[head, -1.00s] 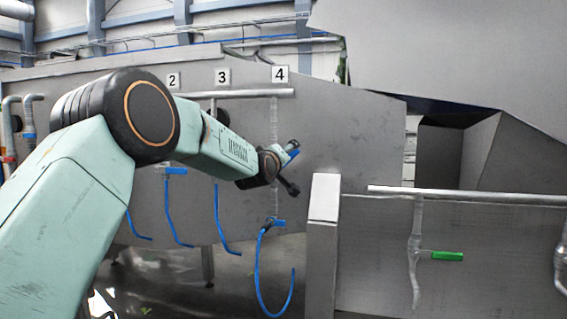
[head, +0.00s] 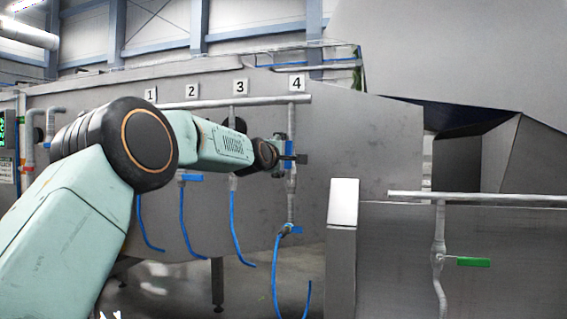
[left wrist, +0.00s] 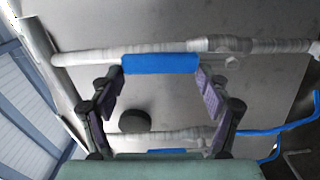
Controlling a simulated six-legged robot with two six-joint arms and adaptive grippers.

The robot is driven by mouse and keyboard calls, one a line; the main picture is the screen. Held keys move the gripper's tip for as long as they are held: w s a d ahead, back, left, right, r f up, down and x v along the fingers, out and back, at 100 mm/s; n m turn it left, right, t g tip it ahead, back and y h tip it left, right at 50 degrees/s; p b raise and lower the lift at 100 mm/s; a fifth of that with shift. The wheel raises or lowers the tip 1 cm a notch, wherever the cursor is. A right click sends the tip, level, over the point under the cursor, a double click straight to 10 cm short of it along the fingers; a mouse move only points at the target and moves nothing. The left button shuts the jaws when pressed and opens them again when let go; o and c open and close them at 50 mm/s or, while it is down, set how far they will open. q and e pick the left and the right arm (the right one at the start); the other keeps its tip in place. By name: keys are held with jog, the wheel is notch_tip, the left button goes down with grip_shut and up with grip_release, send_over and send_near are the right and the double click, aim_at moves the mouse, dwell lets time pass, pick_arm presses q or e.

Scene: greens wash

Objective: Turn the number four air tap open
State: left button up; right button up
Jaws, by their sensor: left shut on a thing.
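The number four air tap has a blue handle (head: 288,148) on the pale vertical pipe (head: 292,185) under the sign 4 (head: 297,83). My left gripper (head: 287,154) is at this handle, and its fingers partly cover it in the head view. In the left wrist view the blue handle (left wrist: 160,63) lies along the pipe (left wrist: 90,58), between the two fingertips of my left gripper (left wrist: 160,76). The gripper is shut on the handle, one finger at each end. My right gripper is not in view.
A lower blue fitting (head: 290,230) with a blue hose (head: 277,280) hangs on the same pipe. Signs 1 (head: 150,95), 2 (head: 191,90) and 3 (head: 240,86) are to the left. A steel post (head: 342,230) and a green-handled tap (head: 473,262) stand to the right.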

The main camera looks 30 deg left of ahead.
pick_arm(q)
jog(key=shift+s+a+r+n, duration=0.1)
jog(key=shift+a+r+n, duration=0.2)
jog(key=shift+r, duration=0.2)
jog(key=o, duration=1.7)
jog(key=shift+w+f, duration=0.45)
jog(key=shift+s+d, duration=0.1)
jog(key=shift+s, duration=0.05)
jog(key=shift+s, duration=0.15)
